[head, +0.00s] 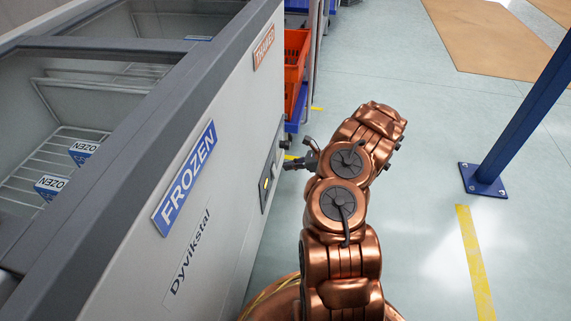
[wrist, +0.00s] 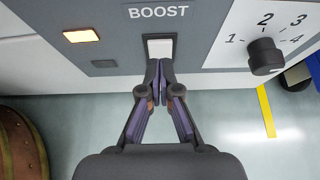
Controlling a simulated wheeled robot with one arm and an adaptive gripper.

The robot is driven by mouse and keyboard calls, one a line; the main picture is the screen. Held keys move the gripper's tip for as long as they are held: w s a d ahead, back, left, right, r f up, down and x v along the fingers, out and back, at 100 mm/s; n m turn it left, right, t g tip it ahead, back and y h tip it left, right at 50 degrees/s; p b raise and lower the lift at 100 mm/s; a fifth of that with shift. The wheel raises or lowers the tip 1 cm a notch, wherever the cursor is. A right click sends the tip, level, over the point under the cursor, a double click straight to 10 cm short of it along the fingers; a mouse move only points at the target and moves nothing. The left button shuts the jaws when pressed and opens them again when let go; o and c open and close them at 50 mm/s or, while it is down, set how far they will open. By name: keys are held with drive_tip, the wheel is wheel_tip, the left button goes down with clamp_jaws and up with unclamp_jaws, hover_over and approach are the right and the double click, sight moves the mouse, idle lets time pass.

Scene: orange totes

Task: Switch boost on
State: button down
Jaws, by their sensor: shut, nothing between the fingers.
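The boost switch (wrist: 160,47) is a pale rocker in a dark frame under the word BOOST in the wrist view. An amber lamp (wrist: 81,36) glows to its left. My gripper (wrist: 159,66) is shut and empty, its fingertips at the lower edge of the switch and covering part of it. I cannot tell whether they touch it. In the head view my gripper (head: 303,162) is beside the control panel (head: 266,184) on the freezer's side. The switch cannot be made out there.
A black knob (wrist: 265,58) with a numbered dial is right of the switch. A small dark element (wrist: 103,63) sits below the lamp. The freezer (head: 140,190) fills the left. Orange totes (head: 295,62) stand beyond it. A blue post (head: 525,105) is at right, with open floor between.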

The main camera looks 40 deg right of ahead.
drive_tip(key=r+p+v, duration=0.1)
drive_tip(key=p+v, duration=0.2)
drive_tip(key=v, duration=0.7)
drive_tip(key=shift+r, duration=0.45)
drive_tip(key=shift+w+a, duration=0.15)
